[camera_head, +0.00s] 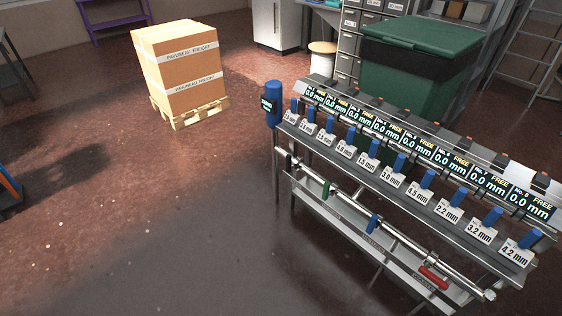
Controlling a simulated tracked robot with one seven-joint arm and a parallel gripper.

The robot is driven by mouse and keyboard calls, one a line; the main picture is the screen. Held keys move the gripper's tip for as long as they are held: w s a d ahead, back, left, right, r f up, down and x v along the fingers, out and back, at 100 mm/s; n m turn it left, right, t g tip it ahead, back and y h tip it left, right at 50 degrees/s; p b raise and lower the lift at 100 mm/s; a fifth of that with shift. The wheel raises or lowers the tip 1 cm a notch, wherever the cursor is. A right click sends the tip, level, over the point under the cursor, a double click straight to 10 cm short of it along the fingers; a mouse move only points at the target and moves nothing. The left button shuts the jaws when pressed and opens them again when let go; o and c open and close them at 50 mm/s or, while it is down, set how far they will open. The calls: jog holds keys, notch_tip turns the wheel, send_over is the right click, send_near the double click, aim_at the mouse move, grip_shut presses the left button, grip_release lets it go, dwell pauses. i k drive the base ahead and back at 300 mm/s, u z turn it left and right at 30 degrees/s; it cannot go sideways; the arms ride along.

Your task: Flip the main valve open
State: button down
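A metal bench (350,190) stands on the right and runs from upper left to lower right. A pipe (400,240) runs along its lower front. Three handles sit on the pipe: a green handle (326,189) at the left, a blue handle (373,224) in the middle and a red handle (433,277) at the right. The green and blue handles stand out across the pipe; the red handle lies roughly along it. Small labels below them are too blurred to read, so I cannot tell which is the main valve. My gripper is not in view.
Above the pipe, several blue pieces with millimetre cards and displays reading "FREE 0.0 mm" line the bench. A larger blue cylinder (273,103) stands at its left end. A boxed pallet (183,75) and green bin (415,65) are behind. Floor left of the bench is clear.

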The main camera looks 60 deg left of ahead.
aim_at(289, 166)
jog(key=u, duration=0.25)
jog(key=i, duration=0.5)
jog(key=u, duration=2.1)
jog(key=i, duration=1)
jog(key=z, duration=0.2)
jog(key=k, duration=0.95)
